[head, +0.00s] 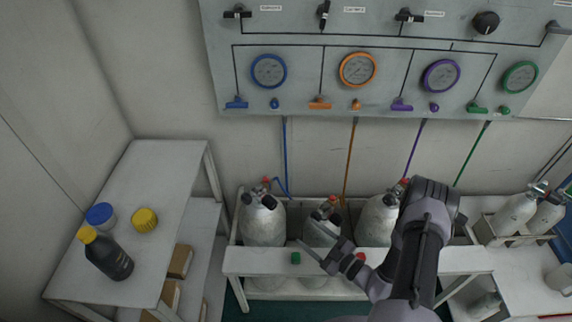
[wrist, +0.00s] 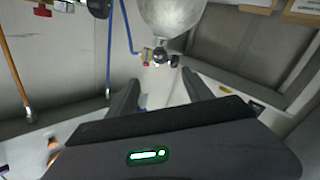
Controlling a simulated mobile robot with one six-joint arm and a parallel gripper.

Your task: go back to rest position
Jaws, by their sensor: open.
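My gripper (head: 322,256) is open and empty in the head view, its fingers pointing left in front of the middle grey cylinder (head: 318,232). I cannot tell whether a finger touches that cylinder. In the wrist view my gripper (wrist: 157,92) shows its two fingers apart, with nothing between them. A grey cylinder (wrist: 172,15) with a brass valve lies just beyond the fingers there. My arm hides part of the rack's right side.
Several cylinders stand behind the white rack rail (head: 262,262). The grey panel (head: 330,70) with gauges and coloured handles hangs above. A white shelf (head: 165,165) at left holds a black bottle (head: 108,255). More cylinders (head: 516,212) stand at right.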

